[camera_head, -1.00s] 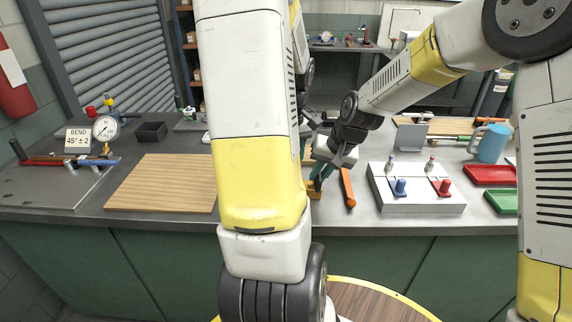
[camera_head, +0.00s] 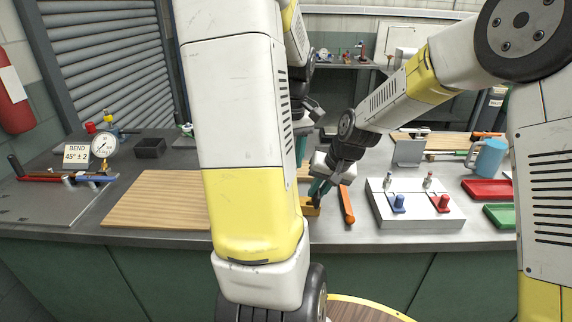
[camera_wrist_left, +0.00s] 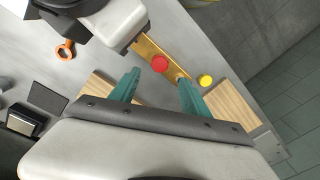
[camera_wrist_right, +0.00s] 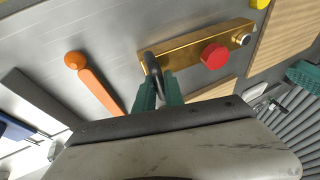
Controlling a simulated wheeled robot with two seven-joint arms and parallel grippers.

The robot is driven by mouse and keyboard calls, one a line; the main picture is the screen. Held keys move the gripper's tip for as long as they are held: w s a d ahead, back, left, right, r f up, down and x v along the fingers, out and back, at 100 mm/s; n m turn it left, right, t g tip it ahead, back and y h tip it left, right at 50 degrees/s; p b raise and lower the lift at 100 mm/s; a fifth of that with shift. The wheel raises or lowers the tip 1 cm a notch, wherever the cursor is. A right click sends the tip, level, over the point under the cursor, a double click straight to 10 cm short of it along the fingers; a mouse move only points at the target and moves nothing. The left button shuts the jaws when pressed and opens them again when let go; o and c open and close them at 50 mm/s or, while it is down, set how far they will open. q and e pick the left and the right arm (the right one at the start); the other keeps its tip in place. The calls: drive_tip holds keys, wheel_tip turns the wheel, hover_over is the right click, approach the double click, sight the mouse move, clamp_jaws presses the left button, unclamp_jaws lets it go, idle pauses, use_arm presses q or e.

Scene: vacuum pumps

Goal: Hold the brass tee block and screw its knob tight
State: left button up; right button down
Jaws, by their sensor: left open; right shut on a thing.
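The brass tee block (camera_head: 312,208) lies on the bench near its front edge, partly hidden by my left arm in the head view. In the right wrist view the block (camera_wrist_right: 190,45) carries a red knob (camera_wrist_right: 214,55) and has a metal stub (camera_wrist_right: 242,39) at its far end. My right gripper (camera_wrist_right: 158,88) is shut at the near end, on a dark loop-like part of the block. In the left wrist view my left gripper (camera_wrist_left: 158,90) is open and empty, with the red knob (camera_wrist_left: 160,63) beyond its fingertips. A yellow knob (camera_wrist_left: 205,80) sits just off the block's end.
An orange-handled tool (camera_head: 346,204) lies right of the block. A white box with blue and red levers (camera_head: 415,210) stands farther right, near red and green trays (camera_head: 488,190). A wooden board (camera_head: 155,202) and a dial gauge (camera_head: 104,146) are at left.

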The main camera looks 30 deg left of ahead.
use_arm(q)
drive_tip(key=shift+c, duration=0.7)
drive_tip(key=m, duration=0.2)
drive_tip(key=shift+a+f+m, duration=0.1)
drive_tip(key=shift+f+m, duration=0.15)
drive_tip(key=shift+m, duration=0.15)
drive_tip(key=m, duration=0.6)
drive_tip(key=shift+s+f+m, duration=0.1)
drive_tip(key=shift+f+m, duration=0.2)
drive_tip(key=shift+f, duration=0.05)
drive_tip(key=m, duration=0.4)
drive_tip(key=shift+f, duration=0.2)
drive_tip(key=m, duration=0.4)
drive_tip(key=shift+f+m, duration=0.1)
drive_tip(key=shift+m, duration=0.3)
drive_tip(key=shift+s+a+f, duration=0.1)
drive_tip(key=shift+a+f, duration=0.05)
drive_tip(key=shift+f, duration=3.35)
